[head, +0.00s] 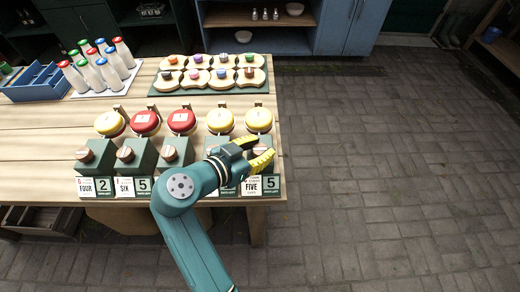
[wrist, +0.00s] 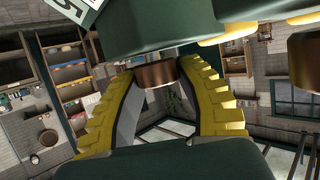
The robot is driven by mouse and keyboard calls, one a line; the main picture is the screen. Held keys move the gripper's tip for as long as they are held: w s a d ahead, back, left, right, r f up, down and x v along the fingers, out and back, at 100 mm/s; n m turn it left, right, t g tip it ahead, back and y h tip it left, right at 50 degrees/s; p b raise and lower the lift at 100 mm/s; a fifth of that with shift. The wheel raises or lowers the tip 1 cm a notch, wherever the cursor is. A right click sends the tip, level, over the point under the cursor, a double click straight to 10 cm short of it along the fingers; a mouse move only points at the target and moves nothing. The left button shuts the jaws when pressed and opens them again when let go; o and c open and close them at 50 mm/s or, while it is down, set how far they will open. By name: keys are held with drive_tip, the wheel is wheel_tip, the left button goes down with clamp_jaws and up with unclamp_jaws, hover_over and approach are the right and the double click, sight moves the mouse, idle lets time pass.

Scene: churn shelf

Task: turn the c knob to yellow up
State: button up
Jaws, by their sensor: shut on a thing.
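A row of green boxes with round wooden knobs stands along the table's front edge. My gripper (head: 257,151) reaches the box at the right end, and its yellow-padded fingers are around that knob. In the wrist view the fingers (wrist: 158,90) close on the brown knob (wrist: 155,75) below a dark green box (wrist: 150,28). Other knobs show at the far left (head: 84,154), second (head: 125,154) and third (head: 168,153). My arm hides most of the fourth box. I cannot read which knob is marked c, nor any yellow mark on the held knob.
Round yellow and red lids, such as the right-end yellow lid (head: 258,119), stand behind the boxes. Number cards (head: 262,186) line the front edge. A green tray (head: 160,90) of wooden pieces, bottles (head: 105,66) and a blue crate (head: 38,84) are farther back. The floor at right is clear.

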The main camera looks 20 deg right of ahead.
drive_tip(key=shift+f, duration=0.35)
drive_tip(key=o, duration=1.2)
drive_tip(key=shift+r, duration=0.1)
drive_tip(key=shift+r, duration=0.1)
drive_tip(key=shift+a+r, duration=0.1)
drive_tip(key=v, duration=1.1)
drive_tip(key=shift+s+a+r, duration=0.1)
drive_tip(key=shift+s+a, duration=0.05)
drive_tip(key=shift+a, duration=0.2)
